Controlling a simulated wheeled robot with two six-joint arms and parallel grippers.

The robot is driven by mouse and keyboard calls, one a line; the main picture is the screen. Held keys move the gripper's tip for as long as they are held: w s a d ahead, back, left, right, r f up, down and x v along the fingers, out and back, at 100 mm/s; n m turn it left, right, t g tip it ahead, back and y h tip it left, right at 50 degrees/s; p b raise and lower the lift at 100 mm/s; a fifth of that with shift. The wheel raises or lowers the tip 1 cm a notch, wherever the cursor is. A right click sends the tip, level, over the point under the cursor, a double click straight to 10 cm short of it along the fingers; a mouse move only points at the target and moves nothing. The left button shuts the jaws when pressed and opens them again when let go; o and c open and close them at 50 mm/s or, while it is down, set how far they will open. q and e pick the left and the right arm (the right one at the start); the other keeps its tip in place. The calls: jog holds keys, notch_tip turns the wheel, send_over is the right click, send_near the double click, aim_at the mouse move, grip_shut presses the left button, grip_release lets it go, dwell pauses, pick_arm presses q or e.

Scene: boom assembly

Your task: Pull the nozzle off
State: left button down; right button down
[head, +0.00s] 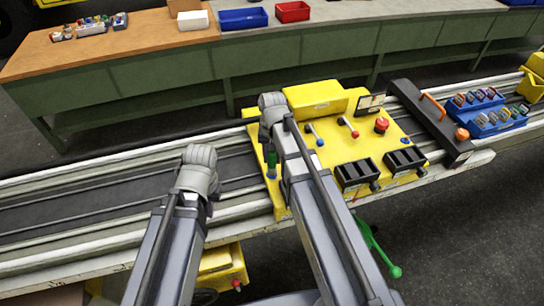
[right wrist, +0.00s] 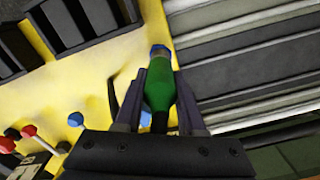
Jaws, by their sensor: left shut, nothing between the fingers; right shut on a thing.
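The green nozzle (right wrist: 158,88) stands at the left edge of the yellow panel (head: 345,165), with a blue end (right wrist: 159,50) at the panel. In the head view the nozzle (head: 272,160) shows partly below my right wrist. My right gripper (right wrist: 157,92) is shut on the nozzle, one finger on each side of it. My left gripper (head: 210,204) is shut and empty over the conveyor, left of the panel and apart from it. Its fingers are mostly hidden by the wrist.
The panel carries small levers, a red button (head: 381,125) and two black blocks (head: 358,175). A black bar with an orange handle (head: 432,107) and a blue tray (head: 487,121) are to the right. The conveyor (head: 90,205) at left is clear. A workbench (head: 130,50) stands behind.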

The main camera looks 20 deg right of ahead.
jog(key=shift+r+p, duration=1.9)
jog(key=shift+r, duration=0.2)
jog(key=shift+f, duration=0.15)
